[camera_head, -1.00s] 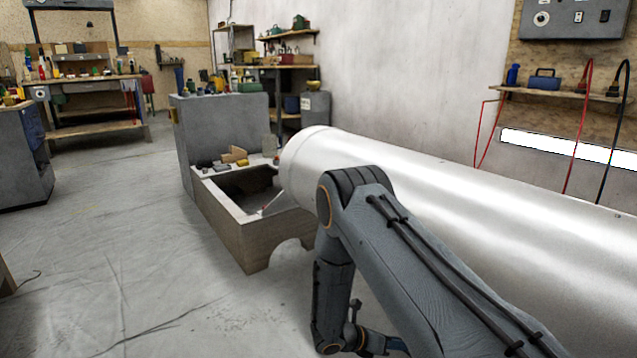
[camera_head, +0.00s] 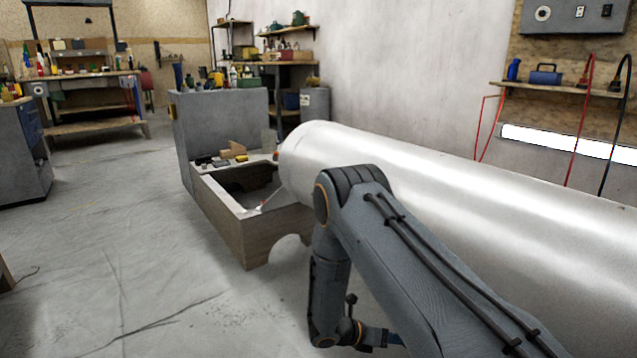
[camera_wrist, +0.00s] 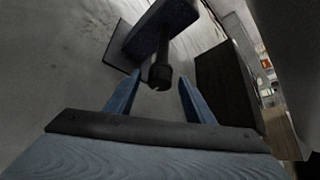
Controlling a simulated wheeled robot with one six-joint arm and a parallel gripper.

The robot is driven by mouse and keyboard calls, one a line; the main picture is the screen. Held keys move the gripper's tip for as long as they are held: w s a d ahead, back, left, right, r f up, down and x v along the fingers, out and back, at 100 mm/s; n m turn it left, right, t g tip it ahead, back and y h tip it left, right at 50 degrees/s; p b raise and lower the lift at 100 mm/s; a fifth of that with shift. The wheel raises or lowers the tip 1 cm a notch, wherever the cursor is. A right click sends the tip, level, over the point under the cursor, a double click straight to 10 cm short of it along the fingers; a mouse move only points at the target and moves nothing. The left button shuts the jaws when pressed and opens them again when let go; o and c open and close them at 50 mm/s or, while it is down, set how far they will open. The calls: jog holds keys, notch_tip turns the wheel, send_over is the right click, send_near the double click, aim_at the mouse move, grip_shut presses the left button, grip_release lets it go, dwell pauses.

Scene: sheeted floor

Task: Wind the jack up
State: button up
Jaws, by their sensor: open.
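In the wrist view, a blue jack-like body (camera_wrist: 170,17) stands at the top, with a flat dark plate (camera_wrist: 117,46) beside it. A dark rod with a thick round end (camera_wrist: 160,76) juts from the body towards my gripper. My gripper (camera_wrist: 160,79) is open, with one blue finger on each side of the rod's end. I cannot tell whether either finger touches it. In the head view, my gripper is mostly hidden low behind my arm, and the jack cannot be made out clearly.
A large silver cylinder (camera_head: 440,185) runs along the right, close behind my arm. A brown open-topped cradle (camera_head: 228,225) stands at its end, with a grey cabinet (camera_head: 220,125) behind. A dark block (camera_wrist: 228,88) stands right of the rod. The floor (camera_head: 110,240) at left is clear.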

jog(key=c, duration=0.9)
jog(key=shift+s+r+p, duration=0.1)
jog(key=shift+r+p, duration=0.1)
jog(key=shift+p, duration=0.55)
jog(key=shift+c, duration=0.2)
jog(key=shift+m+t+y+p, duration=0.3)
jog(key=shift+m+p, duration=0.1)
jog(key=shift+f, duration=0.15)
jog(key=o, duration=0.9)
jog(key=shift+d, duration=0.1)
jog(key=shift+o, duration=0.2)
